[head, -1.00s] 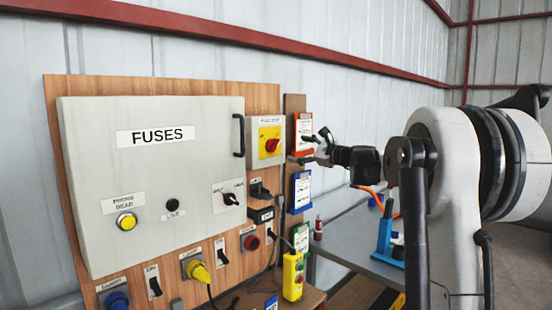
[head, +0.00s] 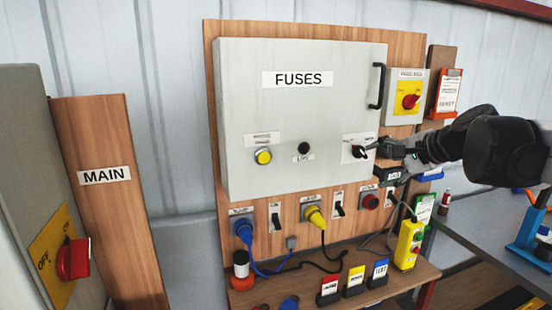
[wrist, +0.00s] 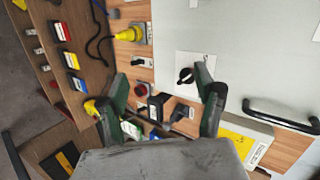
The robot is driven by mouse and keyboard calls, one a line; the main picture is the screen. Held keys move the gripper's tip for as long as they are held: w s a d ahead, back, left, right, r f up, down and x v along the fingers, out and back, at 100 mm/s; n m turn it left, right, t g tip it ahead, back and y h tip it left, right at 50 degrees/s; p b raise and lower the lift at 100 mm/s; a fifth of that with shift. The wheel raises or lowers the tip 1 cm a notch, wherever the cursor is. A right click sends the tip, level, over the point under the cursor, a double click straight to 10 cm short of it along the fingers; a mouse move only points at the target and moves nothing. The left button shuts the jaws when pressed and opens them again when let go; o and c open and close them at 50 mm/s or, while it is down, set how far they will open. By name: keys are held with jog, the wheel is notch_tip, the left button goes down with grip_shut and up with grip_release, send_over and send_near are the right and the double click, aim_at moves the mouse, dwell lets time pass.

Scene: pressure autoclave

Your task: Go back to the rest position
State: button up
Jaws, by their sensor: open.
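My gripper (head: 385,150) is in front of the lower right corner of the grey FUSES box (head: 290,115). It is open, with nothing seen between the fingers. In the wrist view my gripper (wrist: 161,76) has its two dark green fingers spread wide. The black rotary switch (wrist: 185,76) on its white plate shows just beside the right fingertip; I cannot tell whether they touch. In the head view the switch (head: 358,152) is at the fingertips and partly hidden. My dark wrist reaches in from the right.
A shelf holds several small coloured cards. The MAIN panel (head: 105,200) stands at left, a grey table (head: 490,235) at right.

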jog(key=s+a+f+n+g+h+b, duration=0.1)
jog(key=s+a+f+n+h, duration=0.1)
jog(key=s+f+n, duration=0.4)
jog(key=s+a+f+n+g+h+b, duration=0.1)
jog(key=s+f+n, duration=0.4)
jog(key=s+f, duration=0.9)
jog(key=s+a+g+h, duration=0.1)
jog(key=s+a+h, duration=0.1)
jog(key=s, duration=0.5)
jog(key=shift+s+f+n, duration=0.15)
jog(key=shift+s+n, duration=0.05)
jog(key=shift+n, duration=0.2)
